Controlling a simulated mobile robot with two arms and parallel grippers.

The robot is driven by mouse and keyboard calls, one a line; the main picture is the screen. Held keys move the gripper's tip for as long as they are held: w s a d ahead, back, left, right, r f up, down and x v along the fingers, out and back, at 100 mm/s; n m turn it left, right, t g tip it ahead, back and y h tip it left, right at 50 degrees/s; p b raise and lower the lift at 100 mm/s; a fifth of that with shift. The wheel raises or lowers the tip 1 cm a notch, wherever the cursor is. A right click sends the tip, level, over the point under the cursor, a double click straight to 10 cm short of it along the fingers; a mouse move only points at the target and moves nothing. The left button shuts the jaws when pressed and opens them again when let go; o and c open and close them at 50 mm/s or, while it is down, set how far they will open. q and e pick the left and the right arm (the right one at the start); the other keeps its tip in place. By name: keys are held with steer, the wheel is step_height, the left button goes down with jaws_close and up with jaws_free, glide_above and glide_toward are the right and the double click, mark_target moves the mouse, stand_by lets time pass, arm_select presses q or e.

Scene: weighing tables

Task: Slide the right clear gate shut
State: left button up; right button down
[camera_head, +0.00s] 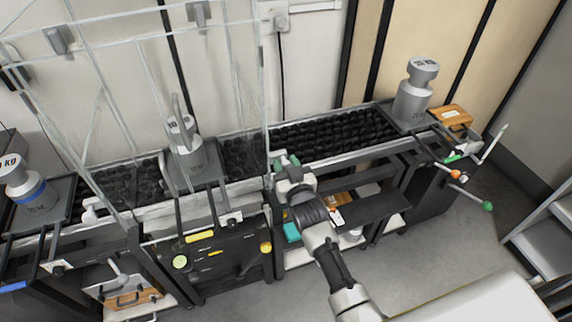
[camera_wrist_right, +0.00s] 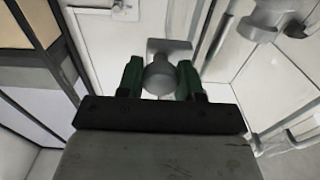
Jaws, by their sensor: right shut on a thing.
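The clear gate (camera_head: 248,95) is the transparent upright panel at the right side of the clear enclosure above the middle scale in the head view. In the head view the gripper hides the knob. My left gripper is in no view.
A metal weight (camera_head: 184,135) stands on the middle scale inside the enclosure. Other weights stand on the left scale (camera_head: 20,180) and the right scale (camera_head: 414,95). A black roller track (camera_head: 330,135) runs between the scales. An orange box (camera_head: 450,115) lies at the right end.

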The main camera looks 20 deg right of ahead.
steer(key=shift+s+f, duration=0.1)
steer(key=shift+f, duration=0.25)
steer(key=c, duration=1.2)
jaws_free()
steer(key=shift+o, duration=0.8)
steer(key=s, duration=1)
steer(key=shift+s+d+b, duration=0.2)
steer(key=shift+s+b, duration=0.1)
steer(key=shift+s, duration=0.05)
